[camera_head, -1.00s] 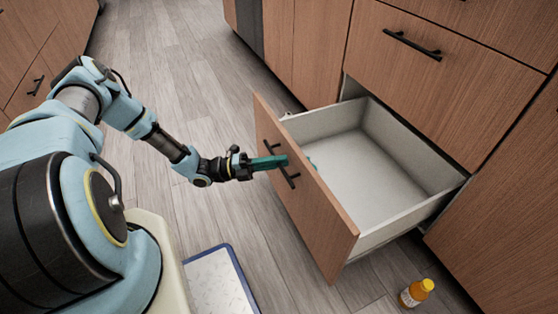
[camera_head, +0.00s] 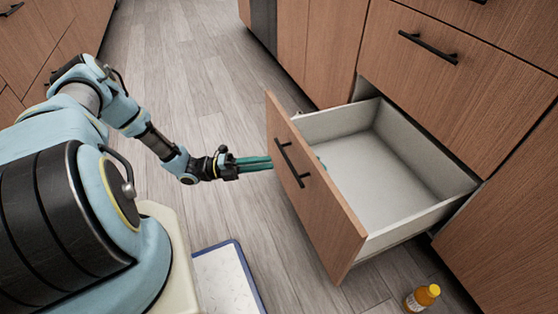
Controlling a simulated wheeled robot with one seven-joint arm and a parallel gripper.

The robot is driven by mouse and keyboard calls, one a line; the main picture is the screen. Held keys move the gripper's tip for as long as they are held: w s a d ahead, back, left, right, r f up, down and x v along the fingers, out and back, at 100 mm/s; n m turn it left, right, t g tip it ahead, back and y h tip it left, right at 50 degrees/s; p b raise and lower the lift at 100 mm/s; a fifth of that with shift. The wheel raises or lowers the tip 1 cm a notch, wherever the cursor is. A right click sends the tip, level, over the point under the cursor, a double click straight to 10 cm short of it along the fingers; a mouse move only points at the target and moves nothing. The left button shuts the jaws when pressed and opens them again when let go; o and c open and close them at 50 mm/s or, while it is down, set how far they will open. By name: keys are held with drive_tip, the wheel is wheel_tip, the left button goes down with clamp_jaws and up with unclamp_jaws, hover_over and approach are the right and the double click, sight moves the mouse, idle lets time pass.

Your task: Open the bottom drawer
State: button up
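The bottom drawer (camera_head: 448,208) stands well out of the cabinet, its light grey inside empty as far as I see. Its wooden front (camera_head: 318,215) faces left and carries a black bar handle (camera_head: 291,165).
A closed drawer (camera_head: 465,70) with a black handle is above the open one. An orange bottle with a yellow cap (camera_head: 422,298) stands on the floor near the drawer's front right corner. A blue-edged mat (camera_head: 225,285) lies below my arm. Wooden floor left of the drawer is clear.

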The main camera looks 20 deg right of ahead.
drive_tip(key=v, duration=0.3)
drive_tip(key=shift+w+a+f, duration=0.1)
drive_tip(key=shift+a, duration=0.1)
idle(0.3)
drive_tip(key=s+a+r+m+t+y, duration=0.1)
drive_tip(key=a+r+m+t+y, duration=0.9)
drive_tip(key=a+r+m+y, duration=1.3)
wheel_tip(320, 180, up, 34)
drive_tip(key=m+h+p, duration=0.5)
drive_tip(key=m+p, duration=0.3)
drive_tip(key=p, duration=2.2)
drive_tip(key=shift+s+a+r+p, duration=0.15)
drive_tip(key=shift+s+r+p, duration=0.1)
drive_tip(key=shift+p, duration=0.15)
